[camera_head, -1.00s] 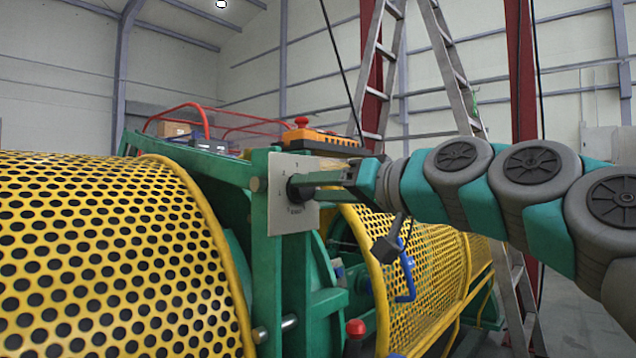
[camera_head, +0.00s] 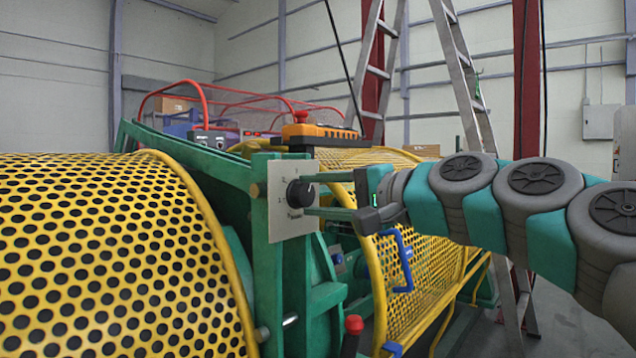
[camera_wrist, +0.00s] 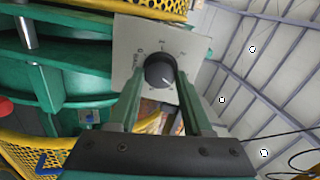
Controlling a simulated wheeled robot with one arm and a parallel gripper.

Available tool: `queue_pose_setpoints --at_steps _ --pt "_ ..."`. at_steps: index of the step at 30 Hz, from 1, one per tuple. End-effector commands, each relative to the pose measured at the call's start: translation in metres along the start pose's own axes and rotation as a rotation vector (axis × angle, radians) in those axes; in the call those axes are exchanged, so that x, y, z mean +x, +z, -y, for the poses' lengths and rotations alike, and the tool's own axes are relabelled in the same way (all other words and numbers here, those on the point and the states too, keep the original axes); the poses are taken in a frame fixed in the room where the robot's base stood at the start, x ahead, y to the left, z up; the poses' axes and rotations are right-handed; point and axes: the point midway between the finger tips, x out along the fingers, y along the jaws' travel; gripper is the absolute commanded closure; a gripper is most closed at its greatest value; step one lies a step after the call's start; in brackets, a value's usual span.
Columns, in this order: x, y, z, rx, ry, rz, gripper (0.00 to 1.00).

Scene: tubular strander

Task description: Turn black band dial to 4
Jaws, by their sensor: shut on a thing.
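The black dial (camera_head: 300,193) sits on a pale square plate (camera_head: 280,222) with small marks around it, fixed to the green frame. The wrist view shows the dial (camera_wrist: 159,71) face on, with a light pointer line towards its lower right; the figures are too small to read surely. My gripper (camera_head: 311,194) reaches in from the right, one finger above the other. In the wrist view my gripper (camera_wrist: 160,76) has a finger on each side of the dial and is shut on it.
A yellow perforated guard (camera_head: 110,250) fills the left. An orange control box (camera_head: 318,134) with a red button stands above the plate. A blue handle (camera_head: 402,260) and a red knob (camera_head: 354,325) are below my gripper. A ladder (camera_head: 465,80) stands behind my arm.

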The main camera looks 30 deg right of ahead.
Motion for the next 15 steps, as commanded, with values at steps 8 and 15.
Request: queue_pose_setpoints --at_steps 8,15 --pt "-0.0002 -0.0012 0.0018 0.223 0.004 0.011 1.0" --pt "-0.0002 -0.0015 0.001 0.348 0.004 0.017 1.0"
